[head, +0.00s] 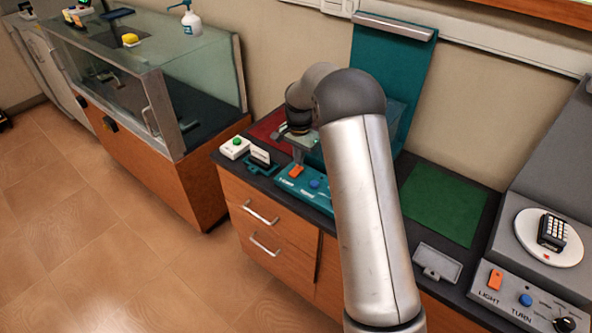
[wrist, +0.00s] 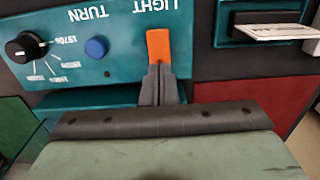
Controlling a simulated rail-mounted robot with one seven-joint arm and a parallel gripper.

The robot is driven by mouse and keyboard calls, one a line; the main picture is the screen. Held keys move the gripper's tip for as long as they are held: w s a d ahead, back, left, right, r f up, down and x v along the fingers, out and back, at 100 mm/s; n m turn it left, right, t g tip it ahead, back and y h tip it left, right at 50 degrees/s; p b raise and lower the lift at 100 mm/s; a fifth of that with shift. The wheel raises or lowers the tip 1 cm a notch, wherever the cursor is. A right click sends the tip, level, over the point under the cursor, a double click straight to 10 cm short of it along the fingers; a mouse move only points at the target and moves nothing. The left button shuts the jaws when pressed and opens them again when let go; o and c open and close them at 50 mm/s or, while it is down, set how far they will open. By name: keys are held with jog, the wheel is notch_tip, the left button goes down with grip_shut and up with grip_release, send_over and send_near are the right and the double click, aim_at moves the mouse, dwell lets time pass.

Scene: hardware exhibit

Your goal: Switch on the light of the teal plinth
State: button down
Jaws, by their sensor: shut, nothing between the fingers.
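The teal plinth's control panel (head: 305,190) faces front on the dark counter, and it also fills the top of the wrist view (wrist: 125,70). Its orange switch (wrist: 158,46) is beside the printed word LIGHT. A blue button (wrist: 96,47) by the word TURN and a black knob (wrist: 24,47) are left of it in the wrist view. My gripper (wrist: 159,70) is shut and empty, its fingertips at the edge of the orange switch; I cannot tell if they touch. The plinth's grey lamp bar (head: 395,27) tops the teal back panel and shows no clear glow. My arm hides the plinth's middle.
A small white box with a green button (head: 235,147) and a card holder (head: 260,160) stand left of the panel. A grey plinth with its own orange switch (head: 495,279) is at right. A glass case (head: 190,85) stands at left. The green mat (head: 443,203) is bare.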

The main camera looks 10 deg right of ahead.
aim_at(299, 168)
jog(key=shift+f+b, duration=0.6)
jog(key=shift+f, duration=0.35)
dwell(0.7)
jog(key=shift+r, duration=0.15)
jog(key=shift+r+p, duration=2.05)
jog(key=shift+r, duration=1.35)
jog(key=shift+r, duration=0.1)
jog(key=s+r+n, duration=0.2)
jog(key=s+r, duration=0.2)
jog(key=s, duration=0.5)
jog(key=s+r+n, duration=0.2)
jog(key=s+r, duration=0.2)
jog(key=s, duration=0.4)
jog(key=s+r+n, duration=0.3)
jog(key=s+r, duration=0.1)
jog(key=s, duration=0.5)
jog(key=s+f+n, duration=0.2)
jog(key=s+n, duration=0.1)
jog(key=s, duration=1)
jog(key=shift+f+t, duration=0.25)
jog(key=shift+t, duration=0.05)
